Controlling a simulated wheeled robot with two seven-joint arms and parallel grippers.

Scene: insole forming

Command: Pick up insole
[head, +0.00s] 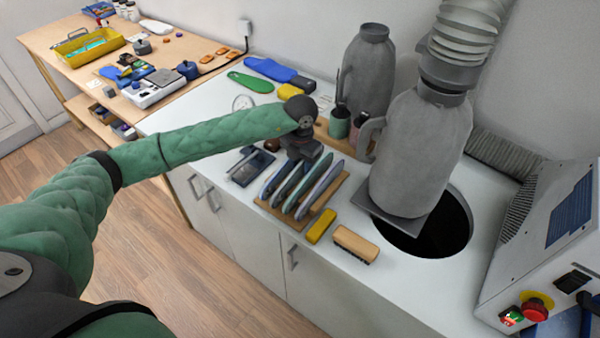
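Several blue-grey insoles (316,187) stand on edge, side by side, in a wooden rack (273,211) on the white counter. My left arm reaches in from the left, and my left gripper (303,152) points down just above the far end of the rack. Its fingertips are small and partly hidden, so I cannot tell if they are open or touching an insole. A green insole-shaped piece (250,82) and a blue one (270,69) lie flat farther back. My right gripper is not in view.
A yellow block (320,226) and a wooden brush (356,244) lie right of the rack. A dark tray (251,167) lies to its left. A large grey jug-like form (415,155) stands beside a round dark opening (440,232). A machine (545,240) stands at right.

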